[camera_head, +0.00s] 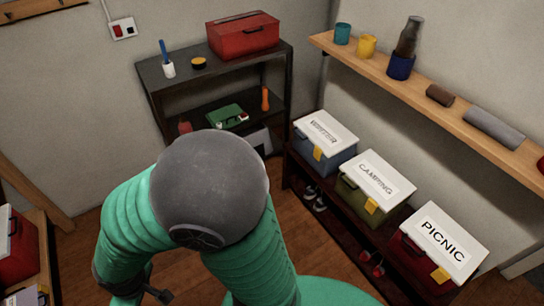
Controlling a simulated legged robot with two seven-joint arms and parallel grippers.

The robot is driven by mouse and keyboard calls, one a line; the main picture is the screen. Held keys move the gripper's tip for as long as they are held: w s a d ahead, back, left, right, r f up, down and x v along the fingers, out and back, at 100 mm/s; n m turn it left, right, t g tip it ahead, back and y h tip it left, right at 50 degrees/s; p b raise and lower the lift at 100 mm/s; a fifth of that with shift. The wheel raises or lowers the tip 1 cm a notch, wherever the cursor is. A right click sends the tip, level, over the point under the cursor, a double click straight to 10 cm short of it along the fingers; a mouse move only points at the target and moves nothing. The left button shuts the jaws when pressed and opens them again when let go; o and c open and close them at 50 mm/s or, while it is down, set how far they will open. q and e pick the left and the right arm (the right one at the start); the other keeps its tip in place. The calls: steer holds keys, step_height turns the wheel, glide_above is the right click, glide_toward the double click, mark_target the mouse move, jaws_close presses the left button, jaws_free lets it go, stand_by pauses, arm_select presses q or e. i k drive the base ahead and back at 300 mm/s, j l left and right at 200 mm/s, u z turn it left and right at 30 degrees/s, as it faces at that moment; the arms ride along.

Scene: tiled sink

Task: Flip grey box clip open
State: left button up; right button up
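The grey box, blue-grey with a white lid marked WINTER (325,145), stands at the far left end of a low dark bench. A yellow clip (318,154) hangs on its front below the lid edge; whether it is latched is too small to tell. The lid looks closed. A green arm of mine with a grey joint fills the lower middle. A dark part at its low end, seemingly my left gripper (152,292), is at the bottom edge, well away from the box; its fingers are not clear. My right gripper is not in view.
A CAMPING box (352,207) and a red PICNIC box (415,258) stand along the same bench (330,205), with shoes below. A wooden wall shelf (440,105) with cups runs above. A dark shelf unit (150,75) stands behind. Wooden floor is open before the bench.

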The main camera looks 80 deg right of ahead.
mark_target(317, 154)
steer(key=z, duration=3.8)
